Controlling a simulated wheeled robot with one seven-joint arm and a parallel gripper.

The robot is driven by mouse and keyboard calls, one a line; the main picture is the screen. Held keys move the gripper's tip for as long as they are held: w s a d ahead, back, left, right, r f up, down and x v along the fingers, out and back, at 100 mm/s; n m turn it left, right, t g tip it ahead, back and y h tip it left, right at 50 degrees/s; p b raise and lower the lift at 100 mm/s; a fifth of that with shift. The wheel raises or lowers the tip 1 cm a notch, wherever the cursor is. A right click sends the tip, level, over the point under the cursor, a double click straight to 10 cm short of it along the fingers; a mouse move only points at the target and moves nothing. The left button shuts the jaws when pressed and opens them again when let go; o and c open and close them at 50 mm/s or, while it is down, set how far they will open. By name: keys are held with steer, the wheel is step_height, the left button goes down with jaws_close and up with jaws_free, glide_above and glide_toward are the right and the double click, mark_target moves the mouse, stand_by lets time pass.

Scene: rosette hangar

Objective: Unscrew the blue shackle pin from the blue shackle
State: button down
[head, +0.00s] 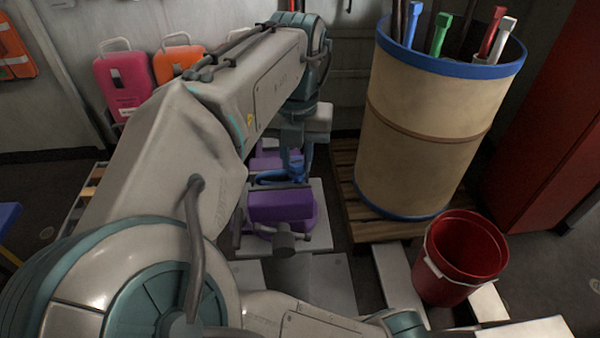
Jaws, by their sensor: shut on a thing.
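The blue shackle (270,177) sits at the jaws of a purple vise (282,207) on a light plate. My gripper (294,168) points down at the shackle's right side, just behind the vise's front jaw. It is shut on the blue shackle pin, at the shackle's right side. The pin is small and mostly covered by the fingers, so its thread and how far it sits in the shackle cannot be seen. My arm passes over the left of the view and hides part of the vise's left side.
A large tan drum (425,125) with a blue rim holds several coloured bars and stands on a wooden pallet (368,215) at right. A red bucket (462,262) stands in front of it. Pink (123,80) and orange (178,63) cases are at the back left. A red cabinet (545,130) is far right.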

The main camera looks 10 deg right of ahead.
steer(key=n+b, duration=0.1)
steer(key=n, duration=0.4)
steer(key=shift+a, duration=0.1)
steer(key=n, duration=0.4)
steer(key=shift+r, duration=0.1)
steer(key=shift+n+b, duration=0.3)
steer(key=shift+n, duration=0.1)
steer(key=n, duration=0.9)
steer(key=n+p, duration=0.1)
steer(key=n, duration=0.3)
steer(key=shift+n, duration=0.3)
steer(key=n+p, duration=0.1)
steer(key=n, duration=0.4)
steer(key=shift+w, duration=0.1)
